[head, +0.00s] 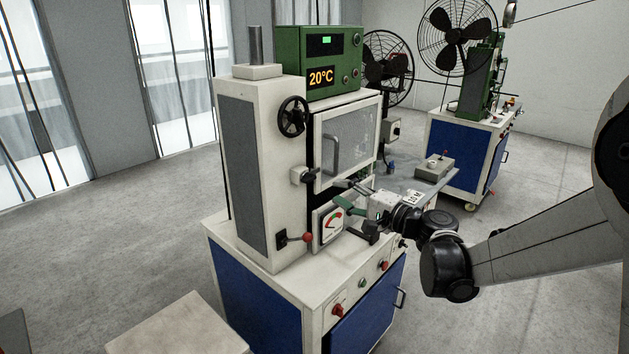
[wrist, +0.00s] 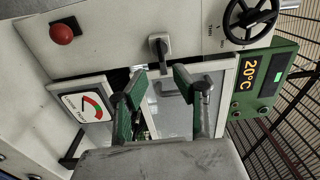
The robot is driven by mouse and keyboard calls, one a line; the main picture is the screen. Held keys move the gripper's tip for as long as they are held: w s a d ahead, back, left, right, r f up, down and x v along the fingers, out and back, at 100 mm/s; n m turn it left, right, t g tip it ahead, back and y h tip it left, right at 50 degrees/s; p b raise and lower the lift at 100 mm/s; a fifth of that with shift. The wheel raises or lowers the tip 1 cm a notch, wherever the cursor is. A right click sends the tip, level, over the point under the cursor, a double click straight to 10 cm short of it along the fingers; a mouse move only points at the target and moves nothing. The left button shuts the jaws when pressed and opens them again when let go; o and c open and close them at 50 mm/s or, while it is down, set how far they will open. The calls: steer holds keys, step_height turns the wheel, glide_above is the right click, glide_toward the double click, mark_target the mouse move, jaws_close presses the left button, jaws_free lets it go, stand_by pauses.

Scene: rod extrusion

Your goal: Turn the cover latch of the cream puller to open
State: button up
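The cream puller (head: 284,130) stands on a white and blue cabinet. Its cover (head: 347,140), a framed clear panel with a grey handle, looks closed. The cover latch (head: 302,175) is a small light block with a dark base at the cover's lower left edge. In the wrist view the latch (wrist: 160,52) is a grey lever on a square base, just beyond the fingertips. My gripper (head: 345,193) is to the right of the latch in the head view. In the wrist view my gripper (wrist: 157,84) is open with nothing between its green-padded fingers, and the latch lies ahead of the gap, apparently untouched.
A red-knobbed lever (head: 307,237) and a dial gauge (head: 331,224) sit below the latch. A black handwheel (head: 293,116) is above it, near the green 20°C controller (head: 318,57). A grey table (head: 405,182) and fans stand behind.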

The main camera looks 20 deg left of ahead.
mark_target(312, 180)
steer(key=x, duration=0.9)
steer(key=shift+a+p, duration=0.1)
steer(key=shift+p, duration=0.3)
jaws_close()
